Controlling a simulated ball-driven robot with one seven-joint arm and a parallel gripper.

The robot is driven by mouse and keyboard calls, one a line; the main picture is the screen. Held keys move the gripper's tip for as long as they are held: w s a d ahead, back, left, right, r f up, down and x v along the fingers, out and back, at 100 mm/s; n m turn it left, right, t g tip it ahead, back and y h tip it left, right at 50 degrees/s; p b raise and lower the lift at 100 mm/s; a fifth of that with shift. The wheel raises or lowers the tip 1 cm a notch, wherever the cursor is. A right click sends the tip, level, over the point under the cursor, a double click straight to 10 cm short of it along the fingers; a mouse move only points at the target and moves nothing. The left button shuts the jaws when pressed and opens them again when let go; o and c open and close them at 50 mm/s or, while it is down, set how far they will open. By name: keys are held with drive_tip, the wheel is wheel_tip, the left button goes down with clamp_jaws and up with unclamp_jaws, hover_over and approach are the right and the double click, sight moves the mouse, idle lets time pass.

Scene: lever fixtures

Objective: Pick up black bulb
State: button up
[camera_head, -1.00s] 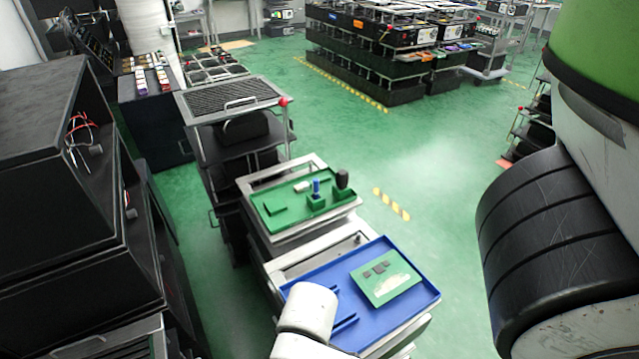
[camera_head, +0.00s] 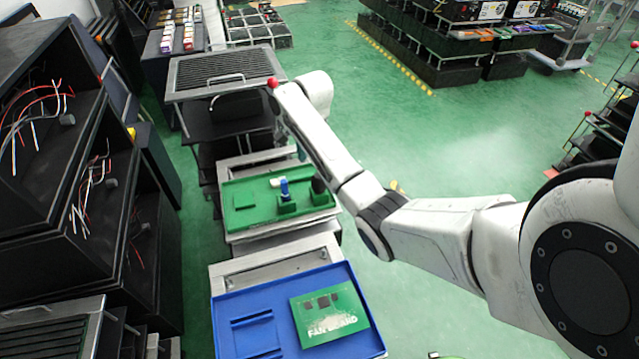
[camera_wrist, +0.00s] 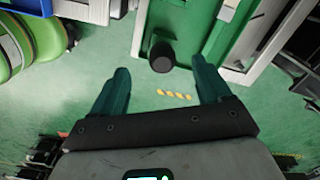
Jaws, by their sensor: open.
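The black bulb (camera_head: 318,185) stands at the right end of the green tray (camera_head: 240,220) in the head view, partly hidden by my arm. In the wrist view the dark round bulb (camera_wrist: 162,56) shows ahead of my fingertips, roughly centred between them. My gripper (camera_wrist: 163,76) is open, its two teal fingers apart and nothing between them. In the head view only a small teal part of the gripper shows, above the tray's back right. The fingers appear apart from the bulb.
A blue bulb (camera_head: 284,187) in a green holder and a small white piece (camera_head: 277,182) are on the green tray. A blue tray (camera_head: 225,318) with a green board (camera_head: 330,313) lies in front. Black racks (camera_head: 70,200) stand at left. Green floor is open at right.

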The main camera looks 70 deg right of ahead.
sight(319, 180)
drive_tip(key=shift+s+d+r+m, duration=0.15)
drive_tip(key=shift+d, duration=0.25)
drive_tip(key=shift+s+d+r+m, duration=0.1)
drive_tip(key=shift+s+d+m, duration=0.05)
drive_tip(key=shift+d, duration=0.2)
drive_tip(key=shift+s+d+f, duration=0.1)
drive_tip(key=shift+d+f, duration=0.1)
drive_tip(key=shift+f, duration=0.1)
wheel_tip(319, 180, down, 10)
drive_tip(key=shift+d+r, duration=0.1)
drive_tip(key=shift+c, duration=0.4)
drive_tip(key=c, duration=1)
